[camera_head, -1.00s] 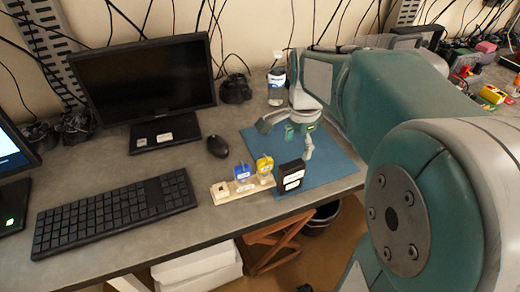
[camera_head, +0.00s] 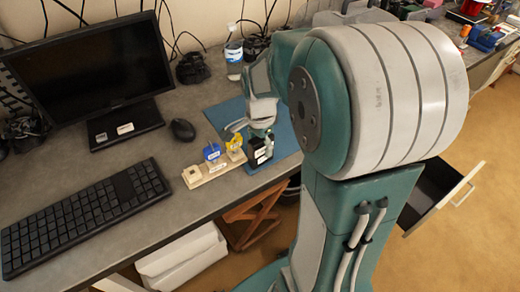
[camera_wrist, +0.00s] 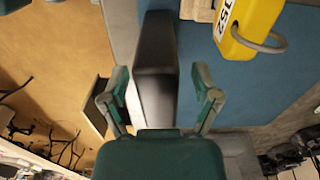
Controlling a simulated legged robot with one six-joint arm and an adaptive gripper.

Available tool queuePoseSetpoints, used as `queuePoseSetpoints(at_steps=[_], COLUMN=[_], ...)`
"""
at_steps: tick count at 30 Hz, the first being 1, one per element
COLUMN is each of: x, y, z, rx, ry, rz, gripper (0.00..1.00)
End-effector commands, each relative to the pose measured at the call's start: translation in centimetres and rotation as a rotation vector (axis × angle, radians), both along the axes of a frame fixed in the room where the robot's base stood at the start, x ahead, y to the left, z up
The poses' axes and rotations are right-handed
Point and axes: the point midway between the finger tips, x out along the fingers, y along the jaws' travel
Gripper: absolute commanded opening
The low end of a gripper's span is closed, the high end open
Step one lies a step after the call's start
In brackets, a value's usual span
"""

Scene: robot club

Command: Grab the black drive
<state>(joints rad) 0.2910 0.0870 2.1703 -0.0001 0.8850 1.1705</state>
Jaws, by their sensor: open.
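The black drive (camera_head: 258,160) stands upright at the front edge of the blue mat (camera_head: 286,137), with a white label facing front. In the wrist view, the drive (camera_wrist: 155,65) shows as a dark block between the two fingers of my gripper (camera_wrist: 160,82). The fingers are open, with a visible gap on each side of the block. In the head view, my gripper (camera_head: 258,135) is just above and behind the drive; its fingers partly hide the drive's top.
Left of the drive is a pale wooden holder (camera_head: 196,180) with a blue block (camera_head: 212,153) and a yellow block (camera_head: 234,142). A mouse (camera_head: 183,130), keyboard (camera_head: 80,215) and monitor (camera_head: 95,75) are farther left. A bottle (camera_head: 234,58) stands behind. An open drawer (camera_head: 445,190) is at right.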

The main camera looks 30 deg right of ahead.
Motion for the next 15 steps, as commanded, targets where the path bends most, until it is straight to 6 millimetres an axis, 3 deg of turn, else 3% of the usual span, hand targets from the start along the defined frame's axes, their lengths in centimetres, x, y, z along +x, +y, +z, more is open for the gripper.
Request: queuePoseSetpoints(at_steps=[8, 9, 14, 15], x=[0.01, 0.01, 0.02, 0.02], y=[0.01, 0.01, 0.01, 0.01], z=[-0.63, -0.63, -0.61, -0.61], rx=[0.0, 0.0, 0.0, 0.0], ry=[-0.001, -0.001, -0.001, -0.001], rz=[0.001, 0.001, 0.001, 0.001], gripper=[0.8, 0.76, 0.04, 0.0])
